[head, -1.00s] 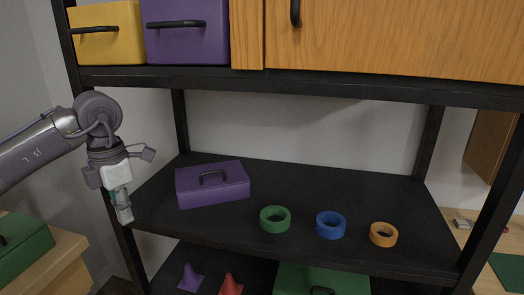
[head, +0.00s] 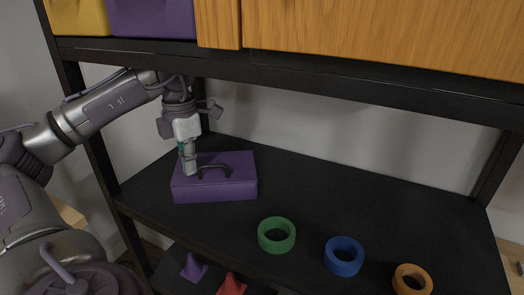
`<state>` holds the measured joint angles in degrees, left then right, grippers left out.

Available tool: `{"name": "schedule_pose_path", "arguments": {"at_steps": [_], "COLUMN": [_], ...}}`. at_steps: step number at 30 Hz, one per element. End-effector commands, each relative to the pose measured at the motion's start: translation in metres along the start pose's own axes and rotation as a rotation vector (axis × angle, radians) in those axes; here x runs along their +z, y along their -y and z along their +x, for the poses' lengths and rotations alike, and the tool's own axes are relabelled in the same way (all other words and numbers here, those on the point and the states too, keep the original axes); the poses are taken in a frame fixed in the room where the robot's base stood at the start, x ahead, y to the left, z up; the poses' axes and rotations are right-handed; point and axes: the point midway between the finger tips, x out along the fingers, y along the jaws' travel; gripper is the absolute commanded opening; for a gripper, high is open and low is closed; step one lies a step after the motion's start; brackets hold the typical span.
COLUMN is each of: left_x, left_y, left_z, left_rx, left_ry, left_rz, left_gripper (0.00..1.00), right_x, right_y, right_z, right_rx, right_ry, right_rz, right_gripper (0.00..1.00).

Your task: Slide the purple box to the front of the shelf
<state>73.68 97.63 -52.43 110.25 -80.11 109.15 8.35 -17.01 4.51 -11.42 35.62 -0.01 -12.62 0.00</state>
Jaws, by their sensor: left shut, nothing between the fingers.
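The purple box (head: 222,190) with a black handle (head: 214,170) lies on the black middle shelf (head: 330,190), toward its left end. My left gripper (head: 190,172) is shut and empty. It points down over the left part of the box's top, left of the handle. I cannot tell whether the fingertips touch the box. The right gripper is not in view.
A green ring (head: 276,247), a blue ring (head: 331,262) and an orange ring (head: 400,277) lie along the shelf's front. A purple cone (head: 193,267) and a red cone (head: 231,286) stand below. The upper shelf (head: 300,82) overhangs, and a post (head: 97,170) stands at left.

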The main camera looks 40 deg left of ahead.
Motion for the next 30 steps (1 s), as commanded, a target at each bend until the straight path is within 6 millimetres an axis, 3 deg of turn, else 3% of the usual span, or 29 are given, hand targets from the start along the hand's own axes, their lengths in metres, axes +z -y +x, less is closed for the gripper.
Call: {"name": "schedule_pose_path", "arguments": {"at_steps": [8, 28, 30], "left_x": [0.056, 0.203, 0.200], "left_y": [0.002, 0.002, -0.001], "left_z": [-0.004, -0.003, 0.016], "left_rx": [-0.002, 0.001, 0.003], "left_ry": [0.001, -0.001, -0.007], "left_rz": [0.004, 0.000, -0.002], "left_gripper": [0.00, 0.00, 0.00], "right_x": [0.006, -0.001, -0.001], "right_y": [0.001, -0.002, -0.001], "right_z": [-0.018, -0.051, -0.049], "right_rx": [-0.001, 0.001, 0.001], "right_ry": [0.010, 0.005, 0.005], "right_rz": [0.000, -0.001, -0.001], "right_gripper": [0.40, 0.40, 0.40]}}
